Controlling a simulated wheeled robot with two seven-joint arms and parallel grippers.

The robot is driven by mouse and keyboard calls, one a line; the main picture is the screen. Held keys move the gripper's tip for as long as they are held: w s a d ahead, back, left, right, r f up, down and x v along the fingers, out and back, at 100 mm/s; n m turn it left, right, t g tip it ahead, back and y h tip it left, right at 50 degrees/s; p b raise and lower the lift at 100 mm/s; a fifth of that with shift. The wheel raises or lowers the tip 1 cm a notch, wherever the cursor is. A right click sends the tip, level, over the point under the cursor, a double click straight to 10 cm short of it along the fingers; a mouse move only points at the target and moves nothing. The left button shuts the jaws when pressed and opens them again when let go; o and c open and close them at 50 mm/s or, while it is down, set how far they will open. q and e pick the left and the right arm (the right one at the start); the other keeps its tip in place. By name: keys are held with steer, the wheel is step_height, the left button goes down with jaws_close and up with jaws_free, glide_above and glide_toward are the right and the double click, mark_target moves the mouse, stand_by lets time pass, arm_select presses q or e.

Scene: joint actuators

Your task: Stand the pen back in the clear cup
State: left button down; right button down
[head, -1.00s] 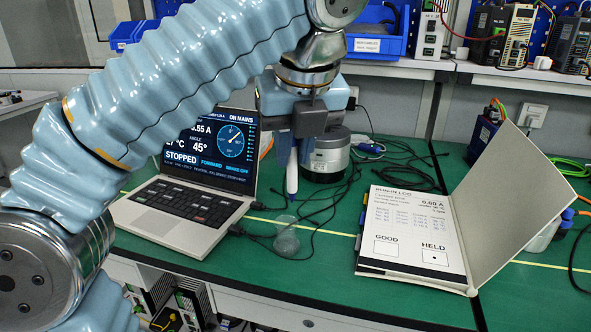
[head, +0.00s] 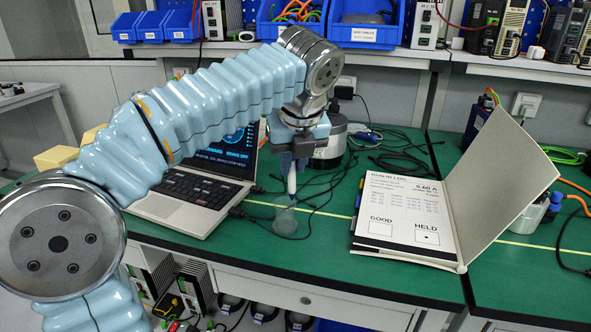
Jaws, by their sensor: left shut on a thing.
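My left gripper (head: 294,158) is shut on a white pen (head: 292,180) and holds it upright, point down, over the bench. The clear cup (head: 285,222) stands on the green bench top directly below. The pen's lower end shows at the level of the cup's mouth, overlapping its far rim. I cannot tell whether the tip is inside the cup or just behind or above it. The pen's top is hidden in the gripper. My right gripper is not in view.
A laptop (head: 190,187) stands left of the cup, partly behind my left arm. An open binder (head: 415,215) lies to the right. Black cables (head: 325,185) and a round grey device (head: 328,150) are behind the cup. The green bench (head: 330,255) is clear in front.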

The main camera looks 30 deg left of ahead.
arm_select(q)
steer(key=shift+w+a+f, duration=0.1)
steer(key=shift+w+f, duration=0.2)
steer(key=shift+f, duration=0.1)
steer(key=shift+a, duration=0.1)
steer(key=shift+f, duration=0.55)
steer(key=c, duration=1)
jaws_free()
steer(key=shift+c, duration=0.2)
steer(key=shift+r, duration=0.1)
